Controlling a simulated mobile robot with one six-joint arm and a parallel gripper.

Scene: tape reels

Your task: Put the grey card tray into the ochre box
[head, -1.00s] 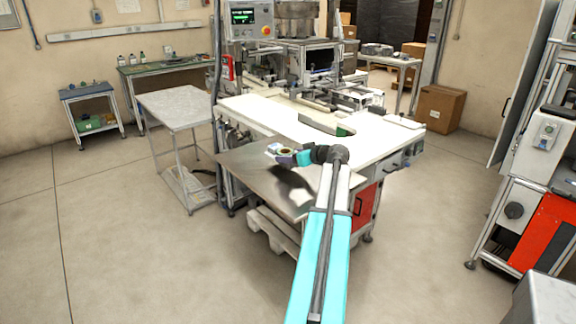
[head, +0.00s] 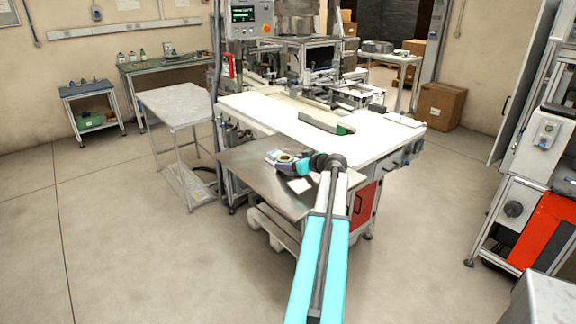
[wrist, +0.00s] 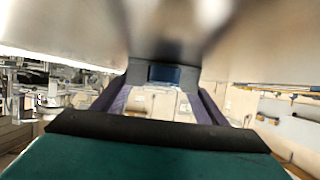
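My gripper (head: 274,157) is at the end of my outstretched teal arm, over the left part of the steel plate. In the wrist view its two purple fingers (wrist: 165,98) reach forward, and a dark grey piece with a blue centre sits between their ends. I take this to be the grey card tray (wrist: 141,75), gripped at the fingertips. In the head view the tip looks small and pale with a bit of blue, so its outline is unclear. I cannot make out the ochre box in either view.
The steel plate (head: 240,170) adjoins the white machine worktop (head: 300,138). A white patch (head: 300,185) shows on the plate. A grey side table (head: 172,105) stands to the left. Brown cartons (head: 440,107) sit at the back right. The floor at the front left is clear.

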